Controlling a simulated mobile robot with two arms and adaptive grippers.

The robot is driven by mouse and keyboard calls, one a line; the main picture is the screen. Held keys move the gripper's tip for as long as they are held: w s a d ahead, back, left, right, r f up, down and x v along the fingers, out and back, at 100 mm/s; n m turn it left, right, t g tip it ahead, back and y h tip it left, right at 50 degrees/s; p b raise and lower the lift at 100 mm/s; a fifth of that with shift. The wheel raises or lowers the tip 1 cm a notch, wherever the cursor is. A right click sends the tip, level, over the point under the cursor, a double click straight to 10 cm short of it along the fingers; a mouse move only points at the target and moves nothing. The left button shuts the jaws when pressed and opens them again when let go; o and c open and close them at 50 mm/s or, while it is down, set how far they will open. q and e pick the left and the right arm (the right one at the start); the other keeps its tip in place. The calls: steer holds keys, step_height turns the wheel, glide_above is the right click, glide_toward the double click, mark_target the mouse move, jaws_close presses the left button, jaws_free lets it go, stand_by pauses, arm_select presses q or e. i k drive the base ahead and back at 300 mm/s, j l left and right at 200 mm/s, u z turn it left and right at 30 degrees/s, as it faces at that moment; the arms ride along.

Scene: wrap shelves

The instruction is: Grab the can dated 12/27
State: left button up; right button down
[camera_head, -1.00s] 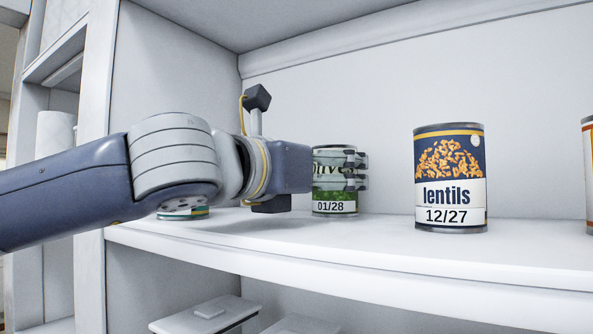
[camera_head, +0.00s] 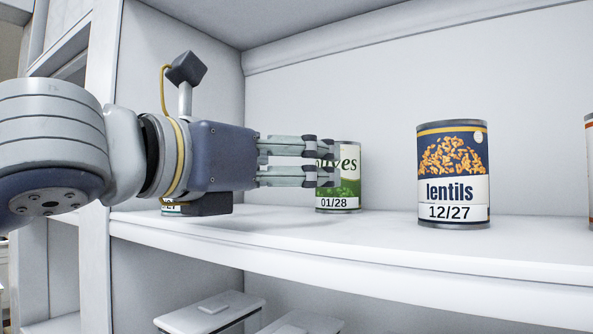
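The lentils can (camera_head: 453,190) stands upright on the shelf right of centre, dark blue with orange lentils, its label reading 12/27. My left gripper (camera_head: 327,162) comes in from the left and points right, well to the left of the lentils can. Its two fingers are apart, one above the other, with nothing between them. The fingertips overlap the green olives can (camera_head: 347,190), labelled 01/28, in the picture; I cannot tell whether they touch it. My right gripper is not in view.
Another can (camera_head: 171,208) is mostly hidden behind my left gripper; only part of its label shows. A can (camera_head: 589,170) is cut off at the right edge. The white shelf (camera_head: 400,240) is clear between the olives and lentils cans. Lidded containers (camera_head: 210,312) stand below.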

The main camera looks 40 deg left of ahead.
mark_target(453, 159)
steer(key=k+j, duration=0.25)
steer(key=k, duration=0.2)
steer(key=k+j, duration=0.25)
steer(key=k, duration=0.25)
steer(key=k+j, duration=0.25)
steer(key=k, duration=0.2)
